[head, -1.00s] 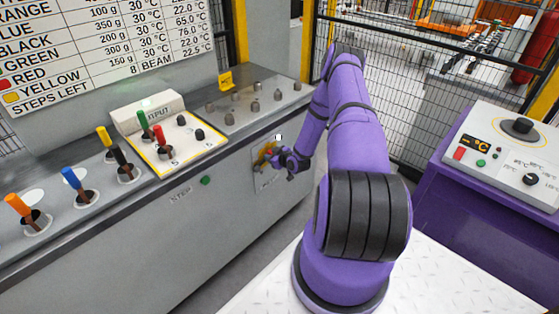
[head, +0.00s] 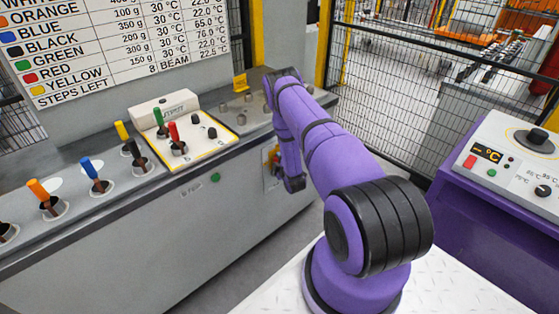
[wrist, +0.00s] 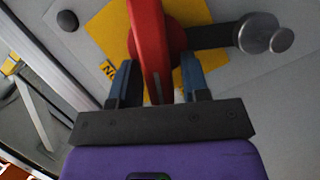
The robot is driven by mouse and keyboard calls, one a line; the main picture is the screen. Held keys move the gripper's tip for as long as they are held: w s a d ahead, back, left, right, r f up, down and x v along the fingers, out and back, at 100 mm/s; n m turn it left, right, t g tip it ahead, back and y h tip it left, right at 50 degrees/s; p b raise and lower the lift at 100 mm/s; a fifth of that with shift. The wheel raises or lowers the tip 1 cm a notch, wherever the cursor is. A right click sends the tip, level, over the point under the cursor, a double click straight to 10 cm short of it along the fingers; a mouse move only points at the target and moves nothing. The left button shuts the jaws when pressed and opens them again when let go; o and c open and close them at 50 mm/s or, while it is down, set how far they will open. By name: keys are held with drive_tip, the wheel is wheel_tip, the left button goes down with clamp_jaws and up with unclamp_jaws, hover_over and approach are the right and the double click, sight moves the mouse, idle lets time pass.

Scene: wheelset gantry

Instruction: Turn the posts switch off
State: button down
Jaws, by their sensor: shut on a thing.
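The posts switch is probably the red rotary handle (wrist: 148,40) on a yellow plate (wrist: 105,50) in the wrist view. My gripper (wrist: 160,75) has its two blue-grey fingers on either side of the red handle and is shut on it. The handle runs nearly upright in the wrist view. In the head view a small red and yellow patch of the switch (head: 274,157) shows on the front of the grey console, at its right end. My wrist hides part of it there, and the fingertips are hard to make out.
A dark bar with a round grey knob (wrist: 255,33) sits right of the handle. A mesh fence (head: 400,75) stands behind, and a purple cabinet (head: 480,220) stands right.

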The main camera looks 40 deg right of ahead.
drive_tip(key=shift+s+a+f+n+t+h, duration=0.1)
drive_tip(key=shift+f+n+t+h, duration=0.2)
drive_tip(key=shift+n, duration=0.65)
drive_tip(key=shift+f+n+t+h, duration=0.25)
drive_tip(key=shift+n+t+h, duration=0.05)
drive_tip(key=shift+n, duration=0.65)
drive_tip(key=c, duration=1)
unclamp_jaws()
drive_tip(key=shift+o, duration=0.2)
drive_tip(key=shift+s, duration=0.1)
drive_tip(key=v, duration=1)
drive_tip(key=shift+s, duration=0.3)
drive_tip(key=shift+a, duration=0.1)
